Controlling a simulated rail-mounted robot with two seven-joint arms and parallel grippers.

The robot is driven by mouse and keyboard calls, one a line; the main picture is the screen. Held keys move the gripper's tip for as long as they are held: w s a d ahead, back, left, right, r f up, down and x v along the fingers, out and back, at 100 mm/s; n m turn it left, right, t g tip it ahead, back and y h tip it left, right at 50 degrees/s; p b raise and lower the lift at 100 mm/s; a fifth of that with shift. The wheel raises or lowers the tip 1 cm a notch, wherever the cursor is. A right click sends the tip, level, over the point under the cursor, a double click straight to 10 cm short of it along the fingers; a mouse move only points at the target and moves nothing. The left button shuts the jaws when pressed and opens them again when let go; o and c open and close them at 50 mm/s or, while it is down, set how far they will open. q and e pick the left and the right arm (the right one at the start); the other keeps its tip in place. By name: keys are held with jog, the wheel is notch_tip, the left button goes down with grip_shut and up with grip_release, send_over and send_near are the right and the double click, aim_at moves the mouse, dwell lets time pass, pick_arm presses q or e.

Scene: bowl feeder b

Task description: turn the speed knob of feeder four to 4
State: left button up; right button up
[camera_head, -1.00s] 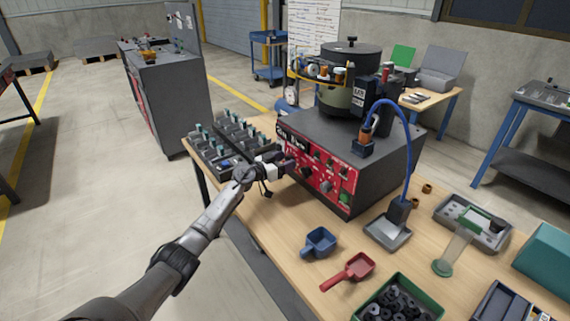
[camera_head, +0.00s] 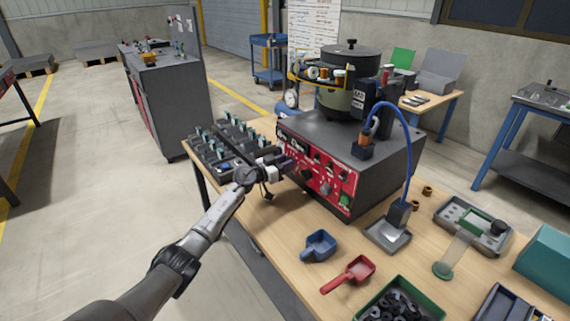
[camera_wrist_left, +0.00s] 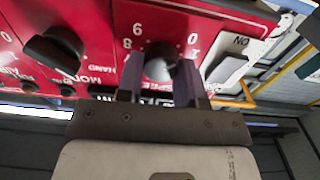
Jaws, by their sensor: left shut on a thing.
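The feeder's red control panel (camera_head: 322,178) faces the front left on the grey feeder box under the bowl. In the wrist view the panel (camera_wrist_left: 205,15) fills the top, with the speed knob (camera_wrist_left: 160,62) in the middle. Digits 8, 9, 0 and 1 show around the knob, upside down, with a SPEED label below it. My left gripper (camera_head: 287,164) is at the panel's left part. In the wrist view its two fingers (camera_wrist_left: 160,80) are shut on the speed knob, one on each side. The knob's pointer is hard to make out. My right gripper is out of view.
A dark knob (camera_wrist_left: 55,50) sits left of the speed knob in the wrist view, and a switch plate (camera_wrist_left: 230,65) is on the right. A rack of small parts (camera_head: 215,150) stands left of the feeder. Blue (camera_head: 319,245) and red (camera_head: 350,273) scoops lie in front.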

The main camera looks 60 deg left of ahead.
pick_arm(q)
jog(key=shift+r+m+p, duration=0.2)
jog(key=shift+m+p, duration=1.35)
jog(key=shift+m, duration=0.35)
jog(key=m+p, duration=0.1)
jog(key=m, duration=0.1)
jog(key=shift+d+f+m, duration=0.1)
jog(key=shift+f+m, duration=0.05)
jog(key=shift+m, duration=0.15)
jog(key=shift+f+m+b, duration=0.15)
jog(key=shift+m+b, duration=0.8)
jog(key=shift+m, duration=3.4)
jog(key=shift+f+m+b, duration=0.15)
jog(key=shift+m+b, duration=0.8)
jog(key=shift+m, duration=3.4)
jog(key=o, duration=0.9)
